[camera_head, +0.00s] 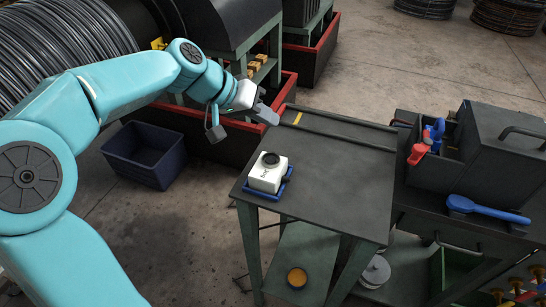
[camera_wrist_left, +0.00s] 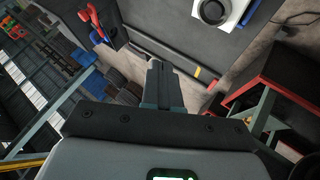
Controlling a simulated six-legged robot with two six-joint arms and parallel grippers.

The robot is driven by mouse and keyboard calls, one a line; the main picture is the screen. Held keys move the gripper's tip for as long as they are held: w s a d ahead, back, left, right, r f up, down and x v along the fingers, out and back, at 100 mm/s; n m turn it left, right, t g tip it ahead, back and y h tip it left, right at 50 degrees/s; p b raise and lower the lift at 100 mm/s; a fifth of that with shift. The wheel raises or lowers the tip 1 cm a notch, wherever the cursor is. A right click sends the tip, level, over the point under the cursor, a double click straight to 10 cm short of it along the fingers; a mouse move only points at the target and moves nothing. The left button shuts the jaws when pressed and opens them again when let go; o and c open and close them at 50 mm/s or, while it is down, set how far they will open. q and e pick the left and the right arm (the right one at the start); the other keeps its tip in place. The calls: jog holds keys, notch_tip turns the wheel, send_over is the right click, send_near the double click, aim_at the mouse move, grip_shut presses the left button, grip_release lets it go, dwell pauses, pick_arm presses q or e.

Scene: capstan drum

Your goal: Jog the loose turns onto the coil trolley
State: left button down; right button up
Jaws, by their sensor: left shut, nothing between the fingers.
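A large drum wound with dark wire turns (camera_head: 60,45) fills the upper left of the head view. A white box with a black round knob (camera_head: 267,172) sits in a blue tray (camera_head: 264,194) on the dark table's left side. It also shows at the top of the wrist view (camera_wrist_left: 213,12). My left gripper (camera_head: 267,115) is shut and empty at the table's far left corner, apart from the box. Its closed fingers (camera_wrist_left: 161,85) show in the wrist view. I cannot make out which thing is the coil trolley. My right gripper is not in view.
The dark table (camera_head: 330,175) has a bare middle and a dark bar (camera_head: 345,134) along its far edge. A blue bin (camera_head: 145,153) stands on the floor. A toolbox (camera_head: 500,150) with red and blue tools stands at right. Wire coils (camera_head: 508,14) lie at the back.

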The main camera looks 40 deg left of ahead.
pick_arm(q)
jog(key=b, duration=0.6)
send_over(267, 160)
notch_tip(267, 160, down, 8)
jog(key=shift+f, duration=0.1)
jog(key=shift+f+b, duration=0.35)
jog(key=shift+b, duration=0.1)
dwell(1.3)
jog(key=shift+f+b, duration=0.45)
jog(key=shift+b, duration=0.1)
